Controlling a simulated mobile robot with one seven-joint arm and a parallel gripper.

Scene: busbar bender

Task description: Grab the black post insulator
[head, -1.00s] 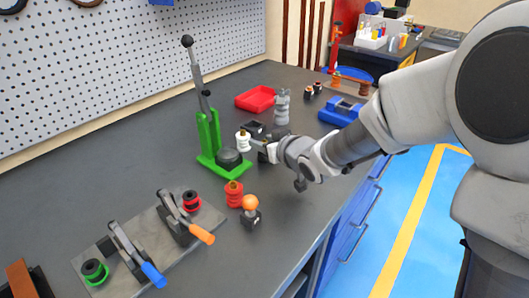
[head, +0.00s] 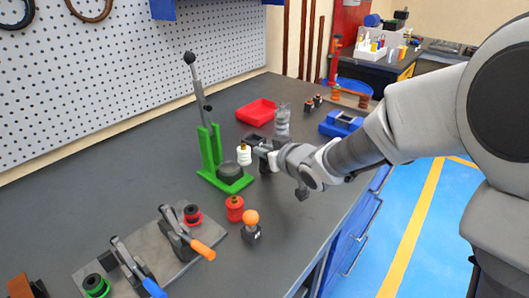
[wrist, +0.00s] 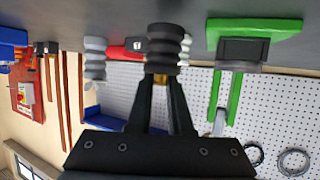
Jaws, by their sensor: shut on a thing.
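My gripper (wrist: 160,90) has its two black fingers shut around a dark ridged post, the black post insulator (wrist: 161,47), in the wrist view, which is upside down. In the head view my gripper (head: 262,148) is beside the green press, and the held insulator is mostly hidden there. A white insulator (head: 244,156) with a brass top stands just left of the gripper. A grey insulator (head: 282,121) stands behind it; it also shows in the wrist view (wrist: 95,57). I cannot tell how far the held post is above the bench.
The green lever press (head: 226,178) stands close on the left. A red tray (head: 258,111) and blue fixture (head: 341,123) are behind. Clamps on a plate (head: 165,250) fill the front left.

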